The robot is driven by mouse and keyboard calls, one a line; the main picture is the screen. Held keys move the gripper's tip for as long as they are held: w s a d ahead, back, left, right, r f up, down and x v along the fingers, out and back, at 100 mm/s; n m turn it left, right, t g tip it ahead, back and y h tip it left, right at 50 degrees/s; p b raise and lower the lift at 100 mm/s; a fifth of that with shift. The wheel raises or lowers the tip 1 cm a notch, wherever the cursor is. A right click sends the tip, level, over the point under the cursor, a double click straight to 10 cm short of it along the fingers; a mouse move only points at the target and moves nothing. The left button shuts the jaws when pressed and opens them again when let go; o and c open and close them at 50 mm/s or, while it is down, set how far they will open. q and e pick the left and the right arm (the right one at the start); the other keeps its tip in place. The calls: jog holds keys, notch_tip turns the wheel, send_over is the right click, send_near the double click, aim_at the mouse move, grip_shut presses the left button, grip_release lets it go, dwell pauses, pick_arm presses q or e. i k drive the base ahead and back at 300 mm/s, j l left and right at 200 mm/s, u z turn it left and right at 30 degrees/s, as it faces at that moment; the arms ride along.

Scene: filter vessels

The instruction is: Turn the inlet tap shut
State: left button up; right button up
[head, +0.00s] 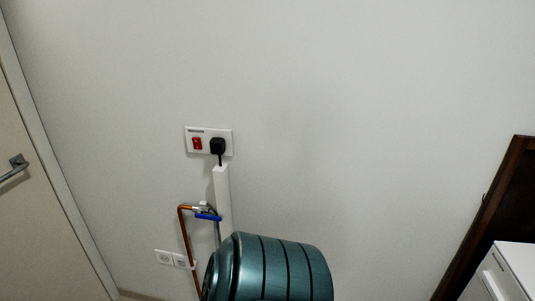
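The inlet tap (208,216) has a blue lever and sits on the wall, low and left of centre in the head view. The lever lies roughly level across the picture. A copper pipe (185,236) comes up from below and bends right into the tap's pale metal body. A grey hose or pipe runs down from the tap and passes out of sight behind a green ribbed vessel (280,268). The vessel's lower part is cut off by the frame. Neither of my grippers shows in this view.
A wall socket with a red switch (197,143) and a black plug (217,146) is above the tap. White trunking (222,190) runs below it. Double sockets (172,258) are low on the wall. A door (30,200) is left; a white cabinet (505,275) is right.

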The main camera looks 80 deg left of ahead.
aim_at(199, 215)
jog(key=u, duration=3.2)
